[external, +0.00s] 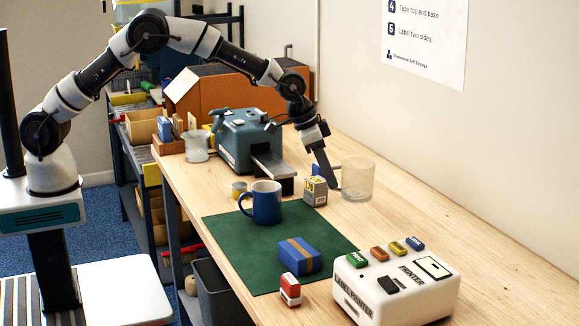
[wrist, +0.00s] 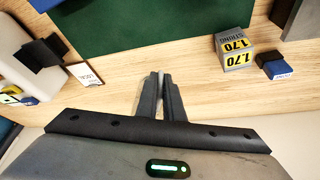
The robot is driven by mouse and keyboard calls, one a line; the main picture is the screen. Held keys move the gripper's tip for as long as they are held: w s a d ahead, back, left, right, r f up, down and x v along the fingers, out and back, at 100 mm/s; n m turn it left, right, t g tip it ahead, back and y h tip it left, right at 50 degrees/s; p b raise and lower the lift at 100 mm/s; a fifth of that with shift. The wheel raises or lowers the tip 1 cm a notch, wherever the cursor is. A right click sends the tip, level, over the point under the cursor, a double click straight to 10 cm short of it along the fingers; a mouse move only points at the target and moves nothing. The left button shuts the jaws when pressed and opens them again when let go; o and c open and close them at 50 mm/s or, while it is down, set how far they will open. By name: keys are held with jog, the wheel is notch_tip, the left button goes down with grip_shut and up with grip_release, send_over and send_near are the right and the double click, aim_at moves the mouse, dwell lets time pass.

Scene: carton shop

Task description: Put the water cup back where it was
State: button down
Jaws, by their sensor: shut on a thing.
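The water cup, a clear see-through vessel (external: 358,180), stands upright on the right side of the bench near the wall; I cannot tell whether its base touches the wood. My gripper (external: 333,184) reaches down at its left side, with the fingers pointing at the bench. In the wrist view the fingers (wrist: 160,82) are nearly together, with a thin pale strip between them. They are shut on the cup's left side, seemingly its handle or wall.
A small labelled box (external: 315,191) stands just left of the cup. A blue mug (external: 262,203) and a blue carton (external: 299,257) are on the green mat (external: 230,232). A white label printer (external: 398,290) is at the front right. A teal machine (external: 240,140) stands behind.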

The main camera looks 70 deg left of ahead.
jog(key=shift+f, duration=3.85)
jog(key=c, duration=1.9)
grip_release()
jog(key=shift+r, duration=0.1)
